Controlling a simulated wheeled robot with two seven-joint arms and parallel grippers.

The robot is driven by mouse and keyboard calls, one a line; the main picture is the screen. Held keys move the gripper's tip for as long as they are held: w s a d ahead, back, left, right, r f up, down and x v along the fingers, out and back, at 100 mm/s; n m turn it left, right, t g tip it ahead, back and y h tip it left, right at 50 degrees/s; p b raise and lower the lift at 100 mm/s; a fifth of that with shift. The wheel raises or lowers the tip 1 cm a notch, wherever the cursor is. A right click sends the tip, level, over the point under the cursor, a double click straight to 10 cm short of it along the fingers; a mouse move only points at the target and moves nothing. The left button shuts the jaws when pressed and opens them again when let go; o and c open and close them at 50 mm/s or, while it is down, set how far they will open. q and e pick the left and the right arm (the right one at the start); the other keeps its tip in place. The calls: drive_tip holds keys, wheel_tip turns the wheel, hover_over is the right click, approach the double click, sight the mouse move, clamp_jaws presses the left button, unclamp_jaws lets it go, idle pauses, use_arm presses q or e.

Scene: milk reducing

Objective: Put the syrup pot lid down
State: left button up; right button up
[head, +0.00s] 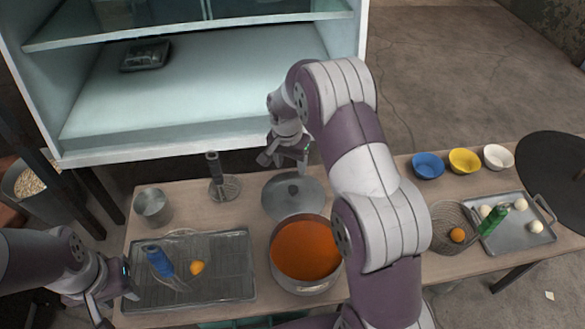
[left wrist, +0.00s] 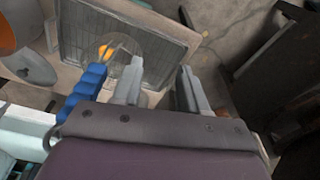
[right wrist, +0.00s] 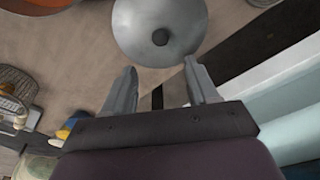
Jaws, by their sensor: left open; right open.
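The syrup pot lid (head: 279,204), a round grey metal disc with a dark knob, lies on the table just behind the pot in the head view. The syrup pot (head: 286,277) is a metal pot full of orange-brown liquid, uncovered. My right gripper (head: 290,160) is open and empty, behind and above the lid and apart from it. My left gripper (left wrist: 157,75) is open and empty near the left tray; in the head view it is at the left edge (head: 115,290).
A dark tray (head: 235,285) at left holds a blue-handled whisk (head: 158,261) and an orange item (head: 197,267). A metal cup (head: 152,205) and a masher (head: 222,188) stand behind it. Bowls (head: 428,166), a wire basket (head: 470,242) and an egg tray (head: 535,238) are at right.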

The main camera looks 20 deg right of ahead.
drive_tip(key=s+a+r+n, duration=0.2)
drive_tip(key=s+n, duration=0.1)
drive_tip(key=s, duration=0.4)
drive_tip(key=s+a+r+n, duration=0.2)
drive_tip(key=s+n, duration=0.1)
drive_tip(key=s, duration=0.5)
drive_tip(key=s+a+r+n+y, duration=0.1)
drive_tip(key=s+a+r+n, duration=0.1)
drive_tip(key=s, duration=0.5)
drive_tip(key=shift+s+r+n, duration=0.15)
drive_tip(key=shift+r+n, duration=0.3)
drive_tip(key=shift+n, duration=0.45)
